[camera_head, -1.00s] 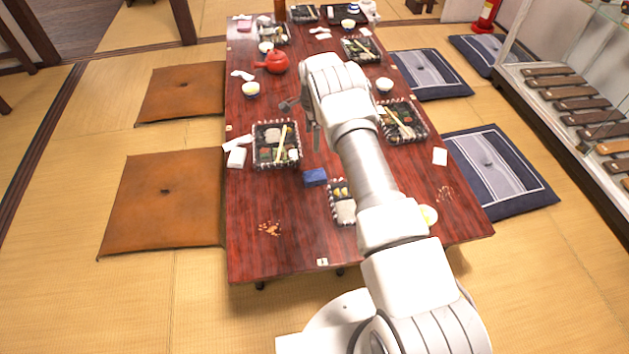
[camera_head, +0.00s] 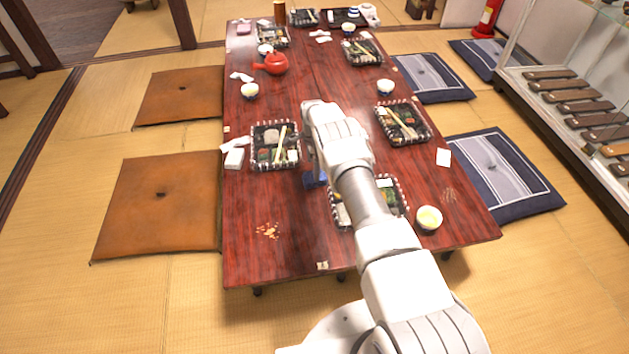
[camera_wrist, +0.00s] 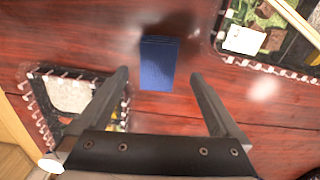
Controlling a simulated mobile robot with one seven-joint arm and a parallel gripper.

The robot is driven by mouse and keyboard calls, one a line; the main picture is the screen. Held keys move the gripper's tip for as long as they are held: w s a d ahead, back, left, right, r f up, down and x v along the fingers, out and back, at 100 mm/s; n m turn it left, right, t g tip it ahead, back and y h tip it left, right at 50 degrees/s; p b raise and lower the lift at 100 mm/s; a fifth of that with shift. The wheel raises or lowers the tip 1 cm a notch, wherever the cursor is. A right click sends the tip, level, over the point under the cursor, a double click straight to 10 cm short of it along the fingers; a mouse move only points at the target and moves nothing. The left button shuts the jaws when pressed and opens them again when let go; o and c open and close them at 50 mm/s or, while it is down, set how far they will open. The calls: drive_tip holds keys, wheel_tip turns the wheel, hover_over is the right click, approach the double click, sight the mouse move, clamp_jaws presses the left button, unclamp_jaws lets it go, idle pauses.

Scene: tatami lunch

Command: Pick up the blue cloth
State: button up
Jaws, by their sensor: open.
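The blue cloth (camera_wrist: 158,63) is a small folded rectangle lying on the red-brown table. In the head view the cloth (camera_head: 313,180) is mostly hidden behind my arm, with only a blue bit showing. My gripper (camera_wrist: 160,78) is open and empty in the wrist view. Its two dark fingers are spread wide, and the cloth shows between and a little beyond their tips. The fingers are above the table; how high I cannot tell. In the head view the fingers are mostly hidden by my wrist.
A lunch tray (camera_wrist: 38,105) lies left of the cloth in the wrist view, partly behind the left finger, and another tray (camera_wrist: 222,45) lies at upper right. A red teapot (camera_head: 272,64) stands farther back. The table's front left (camera_head: 250,262) is mostly clear, with some crumbs.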

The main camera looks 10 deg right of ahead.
drive_tip(key=f, duration=0.1)
drive_tip(key=f+b, duration=0.1)
drive_tip(key=f, duration=0.2)
drive_tip(key=shift+d, duration=0.25)
drive_tip(key=c, duration=1.3)
drive_tip(key=shift+r, duration=0.55)
drive_tip(key=r+p, duration=0.2)
drive_tip(key=s+r+p, duration=0.1)
drive_tip(key=r, duration=0.1)
drive_tip(key=shift+d, duration=0.3)
drive_tip(key=s+d+r+p, duration=0.1)
drive_tip(key=s+d+r, duration=0.1)
drive_tip(key=s+d+r+p, duration=0.2)
drive_tip(key=s, duration=0.1)
drive_tip(key=s+d+r+p, duration=0.2)
drive_tip(key=s, duration=0.1)
drive_tip(key=shift+s+d, duration=0.2)
